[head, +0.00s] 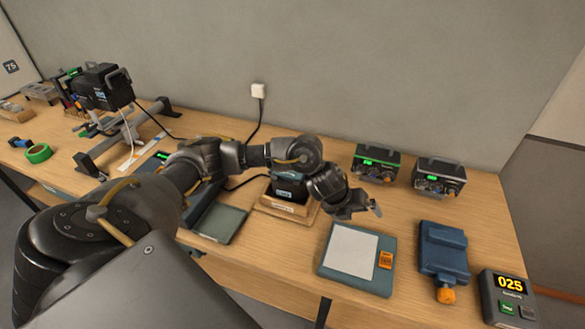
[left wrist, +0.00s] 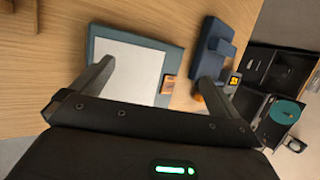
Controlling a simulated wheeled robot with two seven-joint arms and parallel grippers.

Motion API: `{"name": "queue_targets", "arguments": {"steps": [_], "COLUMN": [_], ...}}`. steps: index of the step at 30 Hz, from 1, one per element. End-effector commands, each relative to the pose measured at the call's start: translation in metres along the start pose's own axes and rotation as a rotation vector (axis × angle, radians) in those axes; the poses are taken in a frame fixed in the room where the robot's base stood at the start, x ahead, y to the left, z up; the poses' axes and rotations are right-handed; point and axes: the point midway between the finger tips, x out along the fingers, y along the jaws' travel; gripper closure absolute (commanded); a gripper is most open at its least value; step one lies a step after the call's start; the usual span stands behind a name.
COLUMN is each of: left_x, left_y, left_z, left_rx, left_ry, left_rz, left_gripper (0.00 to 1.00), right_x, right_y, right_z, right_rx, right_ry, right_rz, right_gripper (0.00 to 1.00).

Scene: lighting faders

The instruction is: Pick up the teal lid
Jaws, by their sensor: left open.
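A round teal disc (left wrist: 286,110), which looks like the teal lid, shows at the right edge of the left wrist view. It lies in or on a black compartmented unit (left wrist: 262,92) beyond the table edge. I do not make it out in the head view. My left gripper (head: 374,208) is over the right half of the bench, above the area by the white-topped teal pad (head: 350,252). In the left wrist view its two fingers (left wrist: 157,64) are spread with nothing between them, well apart from the disc. My right gripper is not in view.
A blue vise-like block (head: 442,250) with an orange knob and a box reading 025 (head: 508,298) stand right of the pad. Two small control boxes (head: 377,162) stand at the back. A wooden tray (head: 268,208) holds a dark device. Bare wood lies between them.

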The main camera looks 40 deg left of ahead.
Motion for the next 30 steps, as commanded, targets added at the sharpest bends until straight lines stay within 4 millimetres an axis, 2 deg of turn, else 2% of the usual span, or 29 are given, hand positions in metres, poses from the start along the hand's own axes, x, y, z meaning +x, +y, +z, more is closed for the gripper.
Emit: {"name": "queue_targets", "arguments": {"steps": [1,3,6,10,14,20,30], "left_x": [-0.019,-0.046,-0.088,-0.135,-0.162,-0.170,-0.130], "left_y": [0.019,0.049,0.087,0.123,0.141,0.148,0.168], "left_z": [0.035,0.070,0.110,0.140,0.152,0.155,0.154], "left_rx": [0.066,0.134,0.178,0.180,0.169,0.164,0.163], "left_ry": [-0.017,-0.010,0.007,0.032,0.051,0.060,0.061], "left_rz": [0.075,0.178,0.305,0.415,0.469,0.486,0.483], "left_gripper": [0.00,0.00,0.00,0.00,0.00,0.00,0.00], "right_x": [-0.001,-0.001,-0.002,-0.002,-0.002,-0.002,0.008], "right_y": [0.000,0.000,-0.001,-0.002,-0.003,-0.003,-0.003], "right_z": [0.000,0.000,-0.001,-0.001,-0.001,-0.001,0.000], "right_rx": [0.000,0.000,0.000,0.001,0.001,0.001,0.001], "right_ry": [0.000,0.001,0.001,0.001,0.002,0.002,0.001], "right_rz": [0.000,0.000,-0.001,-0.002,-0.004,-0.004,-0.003], "right_gripper": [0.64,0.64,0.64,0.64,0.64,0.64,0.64]}}
